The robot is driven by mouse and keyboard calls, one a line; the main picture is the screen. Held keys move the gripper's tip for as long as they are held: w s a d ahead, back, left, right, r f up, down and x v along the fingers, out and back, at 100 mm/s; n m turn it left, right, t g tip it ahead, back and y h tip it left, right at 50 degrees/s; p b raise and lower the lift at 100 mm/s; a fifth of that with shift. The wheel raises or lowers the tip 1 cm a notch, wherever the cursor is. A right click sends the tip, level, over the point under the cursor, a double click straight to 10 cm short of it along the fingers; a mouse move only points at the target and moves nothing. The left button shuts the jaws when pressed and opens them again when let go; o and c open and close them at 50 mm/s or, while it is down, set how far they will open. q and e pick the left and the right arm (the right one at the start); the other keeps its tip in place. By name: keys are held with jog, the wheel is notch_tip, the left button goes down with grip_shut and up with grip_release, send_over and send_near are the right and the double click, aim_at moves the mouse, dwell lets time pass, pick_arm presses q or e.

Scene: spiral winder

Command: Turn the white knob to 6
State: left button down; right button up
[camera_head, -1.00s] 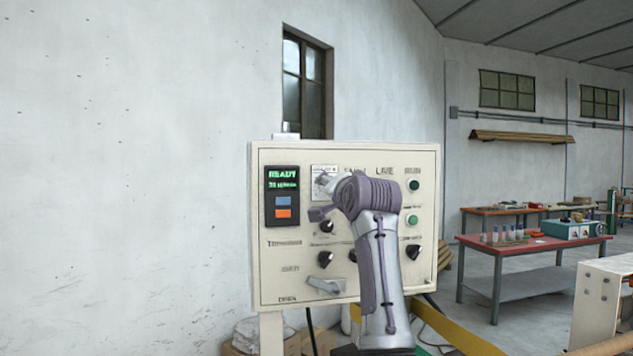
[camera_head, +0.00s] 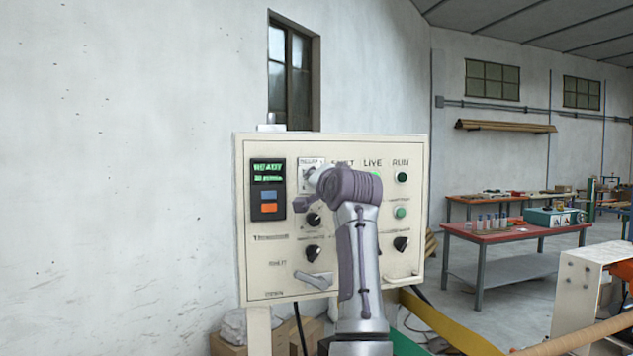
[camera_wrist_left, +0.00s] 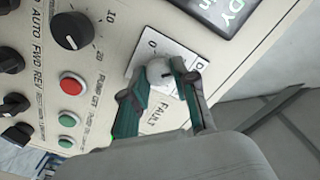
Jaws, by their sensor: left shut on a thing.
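The white knob (camera_wrist_left: 158,70) sits on a white scale plate (camera_wrist_left: 146,53) on the control panel, with a 0 legible near it. In the left wrist view my left gripper (camera_wrist_left: 160,84) is closed around the knob, one finger on each side. In the head view the gripper (camera_head: 308,184) reaches the upper part of the cream panel (camera_head: 262,235), over the lower part of the plate (camera_head: 308,165). The knob's pointer and most of its scale are hidden or too small to read. My right gripper is not in view.
A display (camera_head: 268,172) reading READY is left of the plate. Black knobs (camera_wrist_left: 72,30), a red button (camera_wrist_left: 71,84) and green buttons crowd the panel near my gripper. A red-topped table (camera_head: 515,236) stands far right. A yellow band (camera_head: 455,325) runs low at right.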

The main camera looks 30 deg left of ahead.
pick_arm(q)
jog(key=shift+m, duration=0.3)
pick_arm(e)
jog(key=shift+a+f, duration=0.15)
pick_arm(q)
jog(key=shift+s+a+r+m+b, duration=0.1)
jog(key=shift+m+b, duration=2.95)
jog(key=shift+m, duration=5.75)
jog(key=shift+s+m+b, duration=0.1)
jog(key=shift+m+b, duration=2.9)
jog(key=shift+m, duration=5.8)
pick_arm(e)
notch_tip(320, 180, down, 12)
